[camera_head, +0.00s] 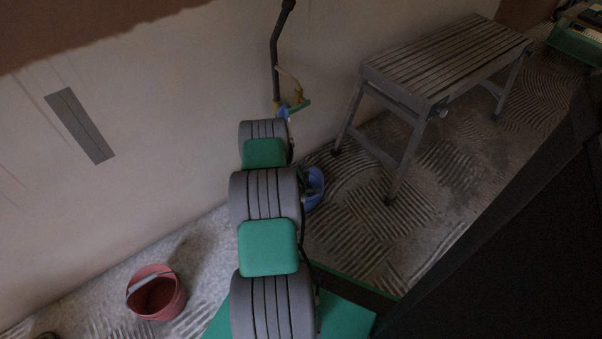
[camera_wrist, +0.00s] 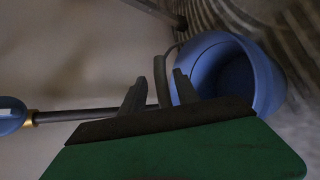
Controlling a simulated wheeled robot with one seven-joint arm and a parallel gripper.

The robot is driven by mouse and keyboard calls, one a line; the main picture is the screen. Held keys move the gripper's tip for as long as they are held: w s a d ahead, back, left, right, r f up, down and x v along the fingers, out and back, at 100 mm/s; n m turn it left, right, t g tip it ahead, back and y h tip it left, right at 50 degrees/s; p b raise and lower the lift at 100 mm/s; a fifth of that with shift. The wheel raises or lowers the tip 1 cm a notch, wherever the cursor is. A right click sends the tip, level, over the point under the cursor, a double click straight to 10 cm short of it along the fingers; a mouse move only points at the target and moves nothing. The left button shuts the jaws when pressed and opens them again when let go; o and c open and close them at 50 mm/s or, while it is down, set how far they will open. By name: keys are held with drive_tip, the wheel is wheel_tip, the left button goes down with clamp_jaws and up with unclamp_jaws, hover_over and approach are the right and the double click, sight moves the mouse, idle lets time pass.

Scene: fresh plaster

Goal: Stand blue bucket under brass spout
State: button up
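The blue bucket (camera_head: 314,187) stands on the floor near the wall in the head view, partly hidden behind my arm. In the wrist view the bucket (camera_wrist: 237,75) is at the upper right, with its open mouth showing. My gripper (camera_wrist: 159,78) has its two dark fingers apart. The bucket's dark handle (camera_wrist: 160,73) rises between them, with a gap on both sides. The brass spout (camera_head: 291,82) is by the dark pipe on the wall, above the bucket in the picture. My gripper is mostly hidden by my arm in the head view.
A slatted grey bench (camera_head: 445,62) stands to the right of the bucket. A red bucket (camera_head: 157,293) is on the floor at lower left. A green crate (camera_head: 574,45) is at the far upper right. Ridged floor between bench and bucket is clear.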

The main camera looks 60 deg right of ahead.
drive_tip(key=p+v, duration=0.2)
drive_tip(key=v, duration=0.6)
drive_tip(key=w+a+r+m+y, duration=0.1)
drive_tip(key=w+a+r+m, duration=0.1)
drive_tip(key=w+r+m, duration=0.55)
drive_tip(key=w+a+r+y, duration=0.3)
drive_tip(key=w+a+r, duration=0.35)
drive_tip(key=a, duration=0.25)
drive_tip(key=w+a+r+y, duration=0.2)
drive_tip(key=w+a+r, duration=0.45)
drive_tip(key=a, duration=0.25)
drive_tip(key=s+a+r+m+y, duration=0.15)
drive_tip(key=a+r, duration=0.25)
drive_tip(key=a, duration=0.4)
drive_tip(key=s+a+r+y, duration=0.2)
drive_tip(key=a+r+y, duration=0.1)
drive_tip(key=a, duration=0.5)
drive_tip(key=s+a+r+n+g+y, duration=0.1)
drive_tip(key=s+a+r+y, duration=0.1)
drive_tip(key=s+a+r, duration=0.3)
drive_tip(key=s+a, duration=0.4)
drive_tip(key=a, duration=0.4)
drive_tip(key=shift+s+y, duration=0.3)
drive_tip(key=shift+y, duration=0.05)
drive_tip(key=shift+d, duration=0.1)
